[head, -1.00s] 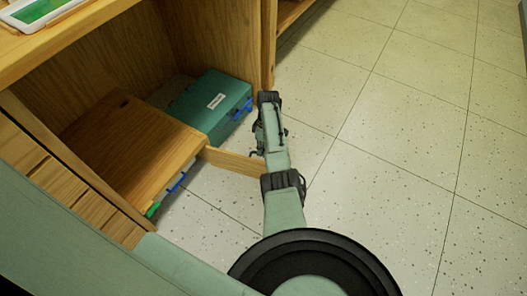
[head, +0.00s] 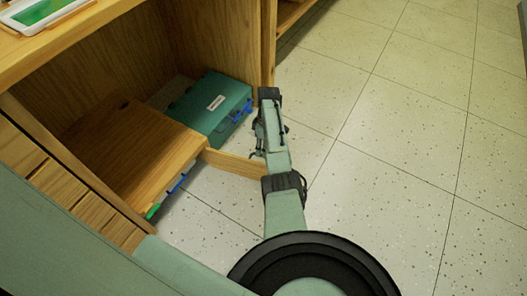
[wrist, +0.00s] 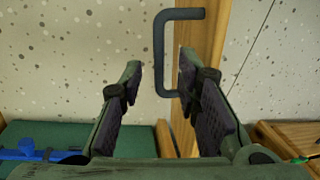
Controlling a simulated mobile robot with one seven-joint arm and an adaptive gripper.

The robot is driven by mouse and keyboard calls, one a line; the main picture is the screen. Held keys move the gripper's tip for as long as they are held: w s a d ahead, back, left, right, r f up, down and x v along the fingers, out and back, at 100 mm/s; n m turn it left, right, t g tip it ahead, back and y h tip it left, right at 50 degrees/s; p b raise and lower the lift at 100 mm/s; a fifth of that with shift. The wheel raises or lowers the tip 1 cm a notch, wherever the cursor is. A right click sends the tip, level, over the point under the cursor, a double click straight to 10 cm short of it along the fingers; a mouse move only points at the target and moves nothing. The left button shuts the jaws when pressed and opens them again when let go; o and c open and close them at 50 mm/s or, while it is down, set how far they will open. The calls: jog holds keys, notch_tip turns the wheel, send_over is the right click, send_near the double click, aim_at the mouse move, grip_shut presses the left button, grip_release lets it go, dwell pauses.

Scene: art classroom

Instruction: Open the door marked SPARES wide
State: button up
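A wooden door (head: 235,163) stands partly open, swung out from the low cabinet and seen from above, mostly its top edge. No SPARES marking is readable. In the wrist view the door (wrist: 213,45) shows as a narrow wooden strip with a dark U-shaped handle (wrist: 159,55) on its left side. My gripper (head: 257,150) is at the door's outer end. In the wrist view my gripper (wrist: 160,75) is open, with its fingertips on either side of the handle's upright bar. The right finger overlaps the door strip; I cannot tell whether anything touches.
The open cabinet (head: 210,35) holds a teal box (head: 185,95) with a white label and blue clips. A wooden box-like piece (head: 130,145) lies nearer, with blue and green bits at its edge. The tiled floor (head: 400,120) to the right is clear.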

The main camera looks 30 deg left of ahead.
notch_tip(320, 180, up, 10)
jog(key=w, duration=0.1)
jog(key=shift+w+f, duration=0.2)
jog(key=shift+w, duration=0.15)
jog(key=shift+a, duration=0.1)
